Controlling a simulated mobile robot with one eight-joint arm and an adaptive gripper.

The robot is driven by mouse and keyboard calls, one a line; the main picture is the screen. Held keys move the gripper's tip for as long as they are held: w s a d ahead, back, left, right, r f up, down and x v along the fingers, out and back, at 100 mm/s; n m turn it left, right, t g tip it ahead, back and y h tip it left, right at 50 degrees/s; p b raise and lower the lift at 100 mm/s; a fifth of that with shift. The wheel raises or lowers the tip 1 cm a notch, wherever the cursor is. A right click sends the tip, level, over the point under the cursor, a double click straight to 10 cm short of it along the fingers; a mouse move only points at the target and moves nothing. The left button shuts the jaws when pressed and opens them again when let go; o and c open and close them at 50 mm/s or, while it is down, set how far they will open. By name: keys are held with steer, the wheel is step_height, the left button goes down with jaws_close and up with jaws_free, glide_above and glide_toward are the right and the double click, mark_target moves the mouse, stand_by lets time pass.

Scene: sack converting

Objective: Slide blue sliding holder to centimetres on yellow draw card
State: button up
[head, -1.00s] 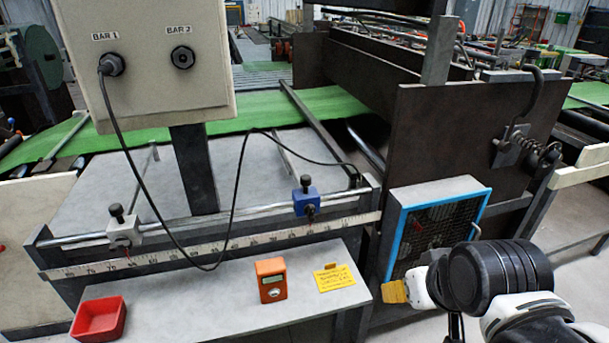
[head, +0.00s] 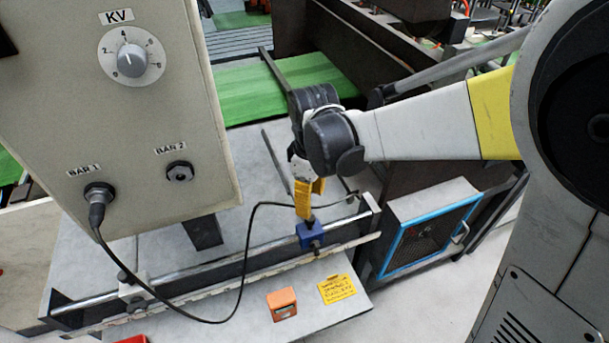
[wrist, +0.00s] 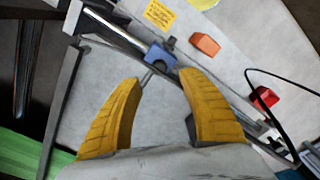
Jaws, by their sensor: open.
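The blue sliding holder (head: 311,237) sits on the metal bar near its right end, with a dark knob on it. It also shows in the wrist view (wrist: 161,57). My gripper (head: 306,206) has yellow fingers and points down just above and behind the holder. In the wrist view my gripper (wrist: 158,77) is open, and the holder appears just beyond the gap between the fingertips. I cannot tell whether they touch. The yellow draw card (head: 338,289) lies on the front shelf, right of the holder; its writing is too small to read. A ruler strip (head: 221,286) runs below the bar.
A grey-white holder (head: 134,291) sits on the bar's left part. An orange device (head: 282,304) and a red tray (wrist: 265,98) are on the shelf. A black cable (head: 247,240) loops from the control box (head: 115,120) across the bar. A blue-framed guard (head: 430,235) stands right.

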mark_target(310, 218)
step_height(310, 218, down, 8)
steer(key=shift+w+f+b, duration=0.1)
steer(key=shift+w+b, duration=0.05)
steer(key=shift+b, duration=0.35)
